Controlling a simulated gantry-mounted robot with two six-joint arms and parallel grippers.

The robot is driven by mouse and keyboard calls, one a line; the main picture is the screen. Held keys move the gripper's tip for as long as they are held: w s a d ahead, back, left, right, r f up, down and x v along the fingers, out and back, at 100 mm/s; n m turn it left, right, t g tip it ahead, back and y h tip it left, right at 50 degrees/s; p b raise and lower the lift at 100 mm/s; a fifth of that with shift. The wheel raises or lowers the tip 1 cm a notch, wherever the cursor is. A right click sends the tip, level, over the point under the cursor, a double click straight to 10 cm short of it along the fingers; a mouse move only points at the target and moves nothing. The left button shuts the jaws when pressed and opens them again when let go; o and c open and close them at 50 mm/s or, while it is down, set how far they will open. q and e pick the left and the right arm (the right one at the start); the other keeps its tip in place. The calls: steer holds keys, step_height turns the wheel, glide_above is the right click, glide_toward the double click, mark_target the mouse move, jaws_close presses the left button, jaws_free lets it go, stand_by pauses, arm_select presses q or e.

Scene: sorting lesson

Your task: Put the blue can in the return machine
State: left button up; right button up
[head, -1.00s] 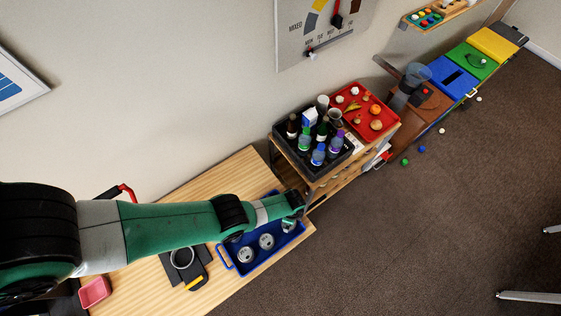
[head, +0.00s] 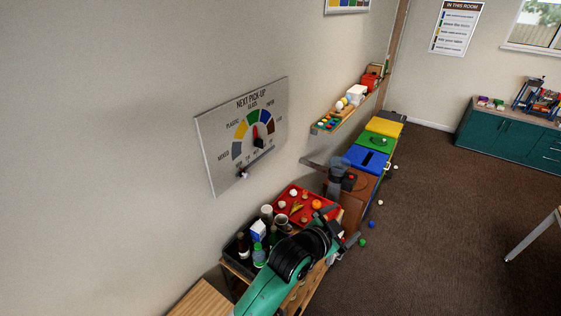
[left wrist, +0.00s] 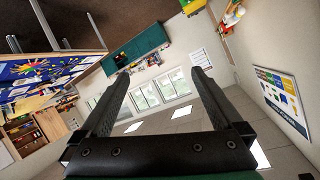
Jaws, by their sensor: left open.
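My left gripper (left wrist: 160,74) shows in the left wrist view with its two black fingers wide apart and nothing between them. It points up at the far windows and ceiling. In the head view my green and black left arm reaches over the front of the trolley, and its gripper end is hard to make out. The blue can is not in view in either current picture. I cannot tell for sure which thing is the return machine. My right gripper is not in view.
The trolley carries a black crate (head: 231,252) of bottles and a red tray (head: 279,207) of food scraps. Beyond stand a brown bin with a grey fixture (head: 336,182), then blue (head: 367,160), green (head: 375,142) and yellow (head: 384,127) lidded bins.

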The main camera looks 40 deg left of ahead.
arm_select(q)
steer(key=s+r+n+t, duration=0.25)
steer(key=r+t, duration=0.35)
steer(key=r, duration=1.5)
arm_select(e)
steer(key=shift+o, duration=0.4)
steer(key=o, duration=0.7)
arm_select(q)
steer(key=s+r+n+t+h, duration=0.1)
steer(key=s+r+t, duration=0.7)
steer(key=s+r, duration=1.3)
step_height(320, 180, up, 2)
steer(key=shift+s+r+n+h, duration=0.1)
steer(key=shift+s+n+h, duration=0.2)
steer(key=shift+n, duration=0.05)
